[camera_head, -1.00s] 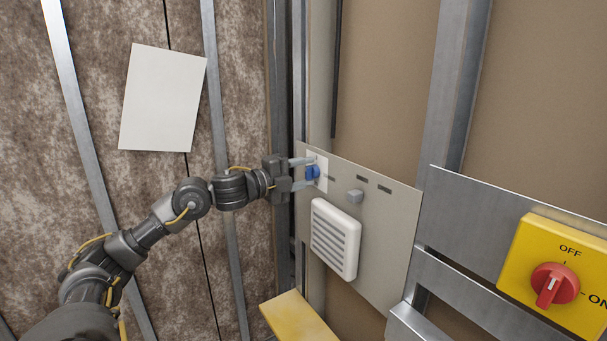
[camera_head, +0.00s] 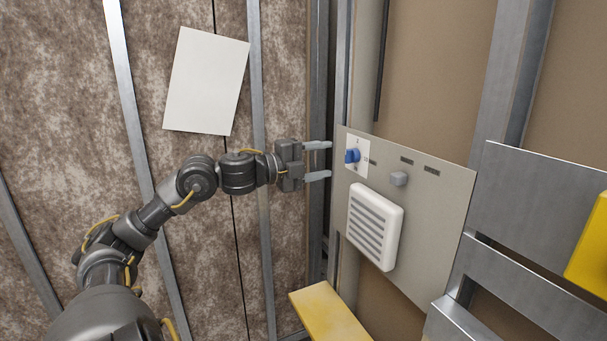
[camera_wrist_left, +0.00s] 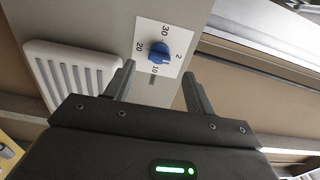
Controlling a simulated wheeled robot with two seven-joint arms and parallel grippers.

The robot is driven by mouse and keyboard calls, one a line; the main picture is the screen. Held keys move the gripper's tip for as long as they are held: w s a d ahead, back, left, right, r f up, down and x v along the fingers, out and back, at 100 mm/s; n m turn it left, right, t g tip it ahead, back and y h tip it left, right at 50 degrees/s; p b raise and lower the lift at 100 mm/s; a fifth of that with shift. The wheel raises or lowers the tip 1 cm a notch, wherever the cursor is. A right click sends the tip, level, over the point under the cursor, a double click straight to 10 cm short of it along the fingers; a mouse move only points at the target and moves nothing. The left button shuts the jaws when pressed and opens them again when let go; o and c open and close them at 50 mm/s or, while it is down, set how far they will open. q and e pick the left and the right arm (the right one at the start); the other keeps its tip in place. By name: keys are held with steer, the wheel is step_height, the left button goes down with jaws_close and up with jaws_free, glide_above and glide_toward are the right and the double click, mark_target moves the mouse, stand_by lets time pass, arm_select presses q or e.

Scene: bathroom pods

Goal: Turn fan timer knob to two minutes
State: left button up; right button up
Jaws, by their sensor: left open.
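The blue fan timer knob (camera_head: 352,156) sits on a white dial plate (camera_head: 362,145) at the upper left of the grey panel. In the left wrist view the knob (camera_wrist_left: 158,52) is ringed by the marks 30, 2, 10 and 20. I cannot tell for sure which mark it points to. My left gripper (camera_head: 322,160) is open and empty, its two fingers pointing at the panel. They are apart from the knob, a short way out in front of it. In the left wrist view the knob shows beyond and between the fingertips. My right gripper is not in view.
The grey panel (camera_head: 430,215) also carries a white louvred vent (camera_head: 374,228) below the dial and a small grey button (camera_head: 399,178). A yellow ledge (camera_head: 330,315) is below. Metal studs stand either side, and a yellow switch box (camera_head: 592,245) is at the right edge.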

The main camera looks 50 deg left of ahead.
arm_select(q)
steer(key=shift+b+v, duration=0.75)
steer(key=shift+v, duration=1.35)
steer(key=shift+a, duration=0.1)
